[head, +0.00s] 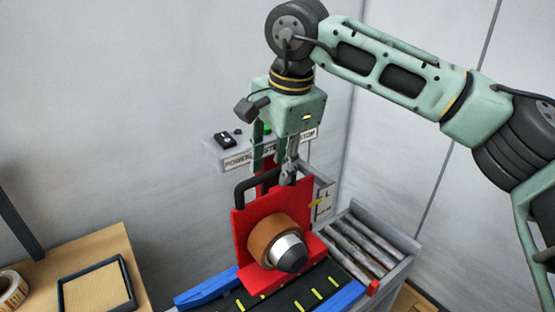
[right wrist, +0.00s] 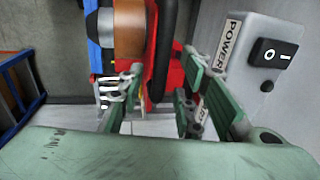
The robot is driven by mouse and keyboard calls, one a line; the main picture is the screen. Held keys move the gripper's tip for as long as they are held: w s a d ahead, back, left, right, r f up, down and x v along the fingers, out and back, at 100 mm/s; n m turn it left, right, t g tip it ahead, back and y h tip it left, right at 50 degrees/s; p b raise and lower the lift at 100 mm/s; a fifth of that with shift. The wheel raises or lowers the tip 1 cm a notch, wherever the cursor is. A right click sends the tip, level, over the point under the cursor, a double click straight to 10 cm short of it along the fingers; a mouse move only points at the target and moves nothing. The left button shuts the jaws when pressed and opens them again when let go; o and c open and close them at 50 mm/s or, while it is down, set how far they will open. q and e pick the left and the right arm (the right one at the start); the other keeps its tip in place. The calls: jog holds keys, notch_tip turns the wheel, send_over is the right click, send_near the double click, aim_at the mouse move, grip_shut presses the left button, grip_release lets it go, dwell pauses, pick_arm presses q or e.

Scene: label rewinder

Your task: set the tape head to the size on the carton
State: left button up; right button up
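The tape head is a red upright plate (head: 240,222) with a brown tape roll (head: 268,236) on its front and a black handle (head: 240,190) at its upper left. A pale lettered scale plate (head: 325,202) with a yellow pointer (head: 314,204) sits at its right edge; I cannot read the letters surely. My right gripper (head: 274,168) hangs over the plate's top, fingers down. In the right wrist view its fingers (right wrist: 158,98) are apart, with the black handle (right wrist: 163,52) showing between and beyond them; I see no grip. No carton is recognisable, and my left gripper is out of view.
A grey power box (head: 228,150) with a black switch stands behind the head. A dark belt with blue rails (head: 205,289) runs beneath, and a roller conveyor (head: 362,246) lies to the right. A wooden table (head: 95,247) at left holds a dark-framed tan panel (head: 95,290) and a roll (head: 12,288).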

jog(key=shift+f, duration=0.1)
grip_shut()
dwell(0.6)
